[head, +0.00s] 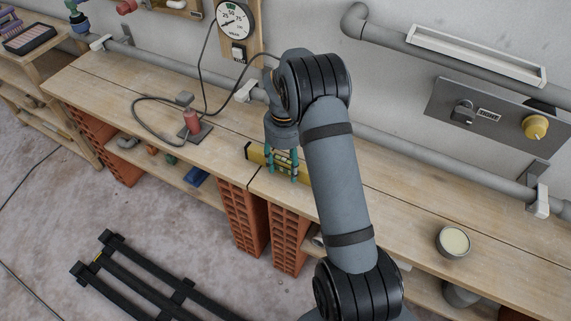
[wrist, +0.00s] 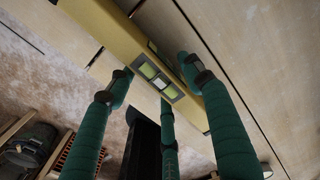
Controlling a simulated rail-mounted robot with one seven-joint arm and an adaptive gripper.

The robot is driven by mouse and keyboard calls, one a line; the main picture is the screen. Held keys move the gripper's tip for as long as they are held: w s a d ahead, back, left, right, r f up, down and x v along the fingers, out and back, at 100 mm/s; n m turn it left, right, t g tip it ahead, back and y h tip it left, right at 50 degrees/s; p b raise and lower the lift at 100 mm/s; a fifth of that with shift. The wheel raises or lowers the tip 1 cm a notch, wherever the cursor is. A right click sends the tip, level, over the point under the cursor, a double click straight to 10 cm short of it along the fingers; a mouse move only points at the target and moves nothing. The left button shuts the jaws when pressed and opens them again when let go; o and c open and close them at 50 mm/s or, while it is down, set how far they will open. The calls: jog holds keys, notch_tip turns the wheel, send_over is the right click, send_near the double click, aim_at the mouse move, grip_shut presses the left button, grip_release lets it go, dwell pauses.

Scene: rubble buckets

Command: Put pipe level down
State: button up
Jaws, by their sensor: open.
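The pipe level, a long yellow bar (head: 255,153) with green vials, appears to rest on the wooden workbench (head: 390,199) near its front edge, left of my arm. In the head view its right part is hidden behind my fingers and arm. My gripper (head: 282,164) points down over it, with teal fingers. In the wrist view my gripper (wrist: 155,78) is open, with the level (wrist: 105,28) crossing between the spread fingers, vial window near the middle. I cannot tell whether any finger touches it.
A red-and-black device (head: 192,121) with a cable stands left on the bench. A tin of pale stuff (head: 453,242) stands at the right. A grey pipe (head: 395,147) runs along the wall behind. A black rack (head: 150,285) lies on the floor. The bench between device and level is clear.

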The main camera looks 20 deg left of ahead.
aim_at(285, 163)
notch_tip(285, 163, up, 12)
jog(key=shift+r+p, duration=0.2)
jog(key=shift+p, duration=0.25)
jog(key=shift+a+f, duration=0.1)
jog(key=shift+f, duration=0.05)
notch_tip(285, 163, down, 12)
jog(key=shift+f+b, duration=0.1)
jog(key=shift+b, duration=0.3)
jog(key=shift+r, duration=1.35)
